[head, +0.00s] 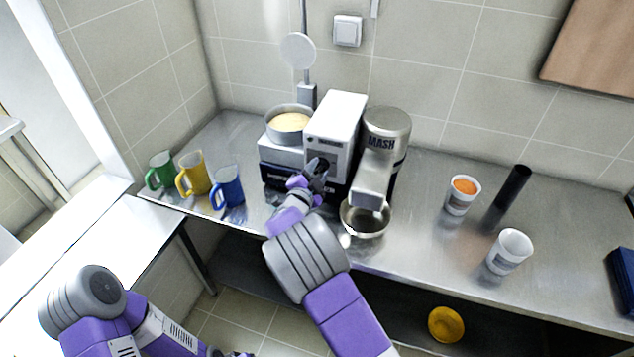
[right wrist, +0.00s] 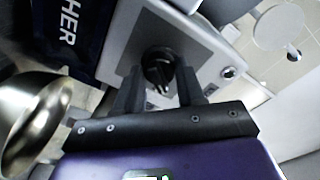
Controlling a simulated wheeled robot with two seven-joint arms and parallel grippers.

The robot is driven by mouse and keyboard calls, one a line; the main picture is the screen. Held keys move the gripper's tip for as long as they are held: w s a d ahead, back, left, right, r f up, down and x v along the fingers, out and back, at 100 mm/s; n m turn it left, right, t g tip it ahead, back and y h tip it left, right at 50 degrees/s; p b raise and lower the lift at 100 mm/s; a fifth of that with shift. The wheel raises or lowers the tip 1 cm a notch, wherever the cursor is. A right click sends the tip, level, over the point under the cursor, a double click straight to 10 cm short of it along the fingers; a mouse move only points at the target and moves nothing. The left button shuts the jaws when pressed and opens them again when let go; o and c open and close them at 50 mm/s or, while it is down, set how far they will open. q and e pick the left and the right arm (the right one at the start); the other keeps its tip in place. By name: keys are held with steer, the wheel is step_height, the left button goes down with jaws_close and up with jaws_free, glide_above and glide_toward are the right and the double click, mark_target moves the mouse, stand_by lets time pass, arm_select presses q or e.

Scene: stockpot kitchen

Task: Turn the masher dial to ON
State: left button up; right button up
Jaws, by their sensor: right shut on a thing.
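The masher is a machine with a white front housing (head: 335,125) and a silver head marked MASH (head: 382,142). Its black dial (right wrist: 158,68) sits on the pale front panel in the right wrist view, with a light mark at its lower edge. My right gripper (right wrist: 160,92) is shut on the dial, one finger on each side. In the head view the right gripper (head: 318,168) reaches the front panel and mostly hides the dial. I cannot read an ON mark. My left arm is at the lower left of the head view; its fingers are out of frame.
A metal bowl (head: 364,218) is under the masher head. A pot with yellow contents (head: 289,121) stands behind left. Green (head: 160,171), yellow (head: 194,174) and blue (head: 228,187) mugs stand left. Two white cups (head: 463,196) (head: 509,251) and a black cylinder (head: 513,187) stand right.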

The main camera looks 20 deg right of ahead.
steer(key=m+b, duration=0.2)
steer(key=b, duration=0.1)
steer(key=m+b, duration=0.2)
steer(key=b, duration=0.1)
steer(key=shift+f+m, duration=0.2)
steer(key=shift+m, duration=0.2)
steer(key=shift+r+m+y+b, duration=0.15)
steer(key=shift+m+y+b, duration=0.25)
steer(key=shift+m+b, duration=0.55)
steer(key=o, duration=1)
steer(key=shift+n, duration=0.25)
steer(key=shift+o, duration=0.2)
steer(key=shift+s, duration=0.1)
steer(key=v, duration=0.7)
steer(key=shift+s, duration=0.2)
steer(key=shift+a, duration=0.15)
